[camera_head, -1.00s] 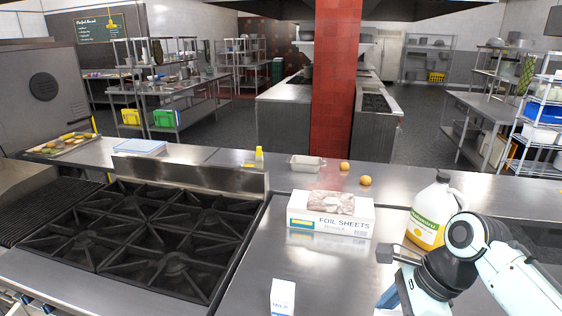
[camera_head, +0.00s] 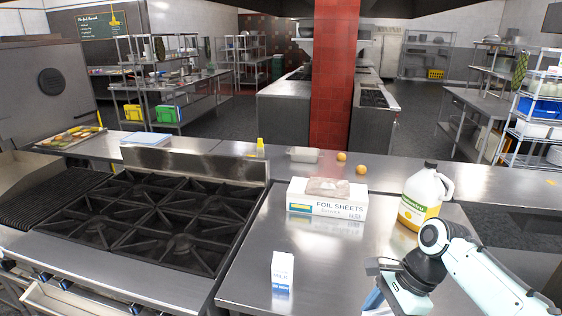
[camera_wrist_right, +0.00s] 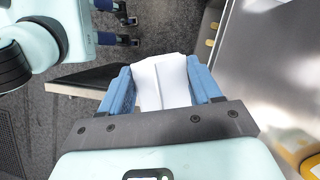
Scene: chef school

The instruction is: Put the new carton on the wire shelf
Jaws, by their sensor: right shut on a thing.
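My right gripper (camera_wrist_right: 160,88) is shut on a white carton (camera_wrist_right: 160,80). Its folded top shows between the two blue fingers in the right wrist view, over the dark floor beside a steel counter edge. In the head view my right wrist is at the bottom right, and the held carton is not visible. Another white carton (camera_head: 282,270), marked like milk, stands upright on the front of the steel counter (camera_head: 330,250). A wire shelf (camera_head: 524,140) with several things on its tiers stands at the right edge. My left gripper is not in view.
A foil sheets box (camera_head: 327,205) and a large jug (camera_head: 422,197) stand on the counter near my right arm. A black-grated stove (camera_head: 160,225) is at the left. Two orange fruits (camera_head: 361,169) and a small tray (camera_head: 304,155) lie farther back. Grey floor shows beyond.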

